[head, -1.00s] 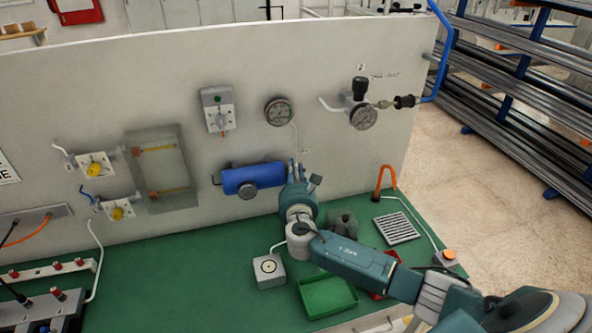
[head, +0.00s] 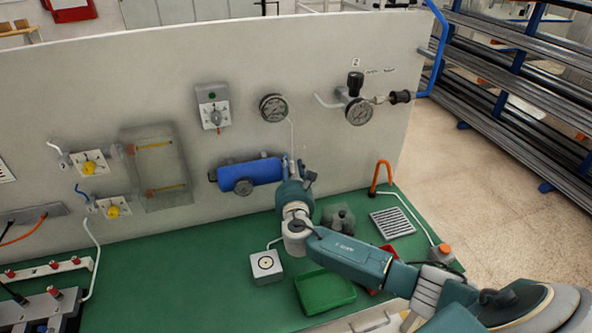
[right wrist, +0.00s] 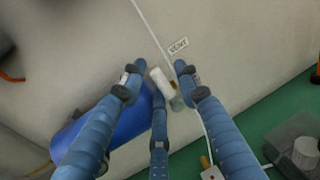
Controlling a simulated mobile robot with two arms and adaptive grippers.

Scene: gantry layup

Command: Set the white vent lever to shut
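The white vent lever (right wrist: 161,82) shows in the right wrist view, a short white handle on the wall below the VENT label (right wrist: 178,45). It stands tilted, with a brass-coloured part at its base. My right gripper (right wrist: 159,76) is open, with two fingers on either side of the lever and the third below it. I cannot tell whether any finger touches it. In the head view my right gripper (head: 291,165) is at the wall, just right of the blue tank (head: 250,174), and hides the lever. My left gripper is not in view.

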